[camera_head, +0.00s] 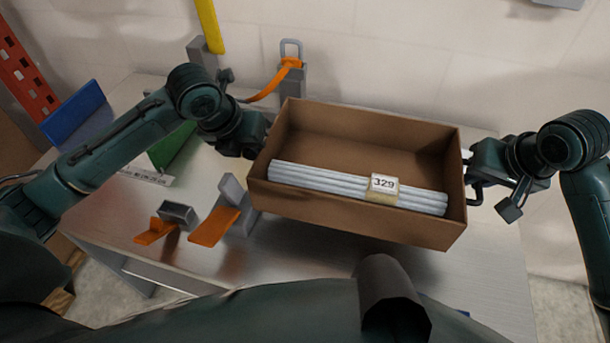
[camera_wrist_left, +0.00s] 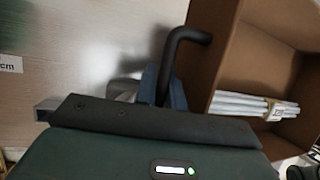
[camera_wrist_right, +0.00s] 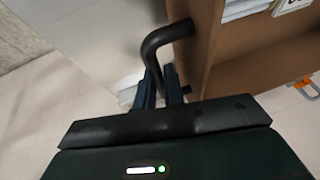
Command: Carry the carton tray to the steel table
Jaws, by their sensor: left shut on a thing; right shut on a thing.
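The carton tray (camera_head: 355,231) is an open brown box held between my two grippers above the steel table (camera_head: 300,262), tilted a little in the head view. My left gripper (camera_wrist_left: 165,88) is shut on a black bent handle (camera_wrist_left: 184,38) at the tray's left end. My right gripper (camera_wrist_right: 163,85) is shut on the matching handle (camera_wrist_right: 160,42) at the right end. The tray also shows in the right wrist view (camera_wrist_right: 255,70). The tray hides part of the table top.
On the table's left stand grey fixtures with orange levers (camera_head: 214,227), a green part (camera_head: 172,146) and a blue panel (camera_head: 74,112). A grey post with an orange strap (camera_head: 291,72) and a yellow post (camera_head: 209,25) stand behind.

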